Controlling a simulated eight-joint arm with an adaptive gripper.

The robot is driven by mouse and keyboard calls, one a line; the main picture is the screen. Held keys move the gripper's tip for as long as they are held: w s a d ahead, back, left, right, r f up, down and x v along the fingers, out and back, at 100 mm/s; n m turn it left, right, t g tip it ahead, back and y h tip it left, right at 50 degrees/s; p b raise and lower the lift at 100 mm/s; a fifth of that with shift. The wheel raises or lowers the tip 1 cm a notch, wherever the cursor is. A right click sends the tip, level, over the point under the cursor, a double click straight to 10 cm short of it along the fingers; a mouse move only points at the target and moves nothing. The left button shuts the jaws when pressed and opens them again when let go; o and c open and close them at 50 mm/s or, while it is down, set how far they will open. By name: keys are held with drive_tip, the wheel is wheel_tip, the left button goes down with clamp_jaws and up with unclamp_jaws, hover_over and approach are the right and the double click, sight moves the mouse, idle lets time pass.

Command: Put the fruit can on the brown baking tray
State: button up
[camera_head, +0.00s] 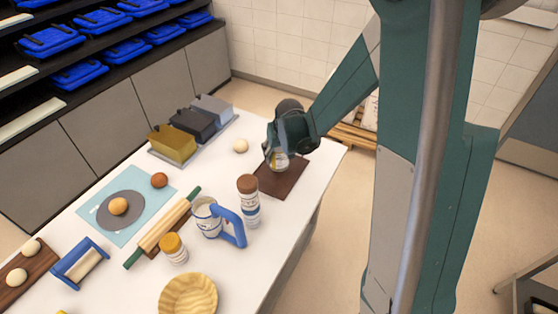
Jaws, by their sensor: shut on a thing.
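The brown baking tray (284,183) lies flat near the far right end of the white table. My gripper (278,157) is over the tray's far left part and is shut on the fruit can (279,160). Only part of the can shows, pale with a yellowish patch, below the dark fingers. The fingers and wrist hide the rest of it. I cannot tell whether the can touches the tray.
A round dough ball (240,146) and loaf tins (174,145) are left of the tray.

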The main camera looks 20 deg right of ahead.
drive_tip(key=shift+f, duration=2.1)
drive_tip(key=shift+f, duration=0.15)
drive_tip(key=o, duration=1.3)
drive_tip(key=shift+c, duration=0.2)
drive_tip(key=shift+r, duration=0.3)
drive_tip(key=v, duration=1.1)
drive_tip(key=shift+s+r, duration=0.25)
drive_tip(key=shift+r, duration=0.05)
drive_tip(key=shift+r, duration=0.1)
